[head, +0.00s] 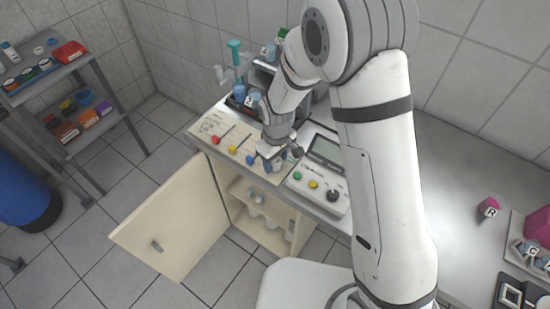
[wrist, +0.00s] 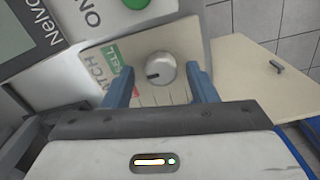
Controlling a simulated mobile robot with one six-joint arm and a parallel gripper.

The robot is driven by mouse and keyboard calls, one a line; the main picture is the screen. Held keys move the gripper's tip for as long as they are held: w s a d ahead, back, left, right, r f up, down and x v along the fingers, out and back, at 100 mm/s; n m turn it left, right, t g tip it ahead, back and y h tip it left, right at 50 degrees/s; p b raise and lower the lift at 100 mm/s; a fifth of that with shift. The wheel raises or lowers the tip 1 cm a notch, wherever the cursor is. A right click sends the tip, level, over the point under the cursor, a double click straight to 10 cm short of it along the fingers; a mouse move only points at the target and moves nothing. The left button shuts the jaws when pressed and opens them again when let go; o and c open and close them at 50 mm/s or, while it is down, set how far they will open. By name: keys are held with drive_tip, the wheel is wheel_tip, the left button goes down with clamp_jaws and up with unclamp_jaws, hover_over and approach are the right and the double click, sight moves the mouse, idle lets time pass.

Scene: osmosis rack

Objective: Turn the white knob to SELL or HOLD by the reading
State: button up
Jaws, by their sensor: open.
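The white knob (wrist: 160,69) sits on a beige panel (wrist: 112,58) in the wrist view, with a dark pointer mark toward its lower left. In the head view my gripper (head: 271,158) is over the bench panel and hides the knob. The grey display (head: 327,152) shows no legible reading.
A console with a green button (head: 297,175), a yellow button (head: 313,184) and a black knob (head: 333,196) stands right of my gripper. Red, yellow and blue knobs line the panel at left. A cabinet door (head: 180,218) hangs open below.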

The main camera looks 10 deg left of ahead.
drive_tip(key=shift+c, duration=0.4)
drive_tip(key=c, duration=0.9)
drive_tip(key=shift+m+b, duration=0.3)
drive_tip(key=shift+b, duration=0.05)
drive_tip(key=m+b, duration=0.2)
drive_tip(key=m, duration=0.1)
drive_tip(key=shift+f+b, duration=0.15)
drive_tip(key=shift+b, duration=0.15)
drive_tip(key=m+b, duration=0.2)
drive_tip(key=m, duration=0.3)
drive_tip(key=shift+m, duration=0.3)
drive_tip(key=o, duration=1)
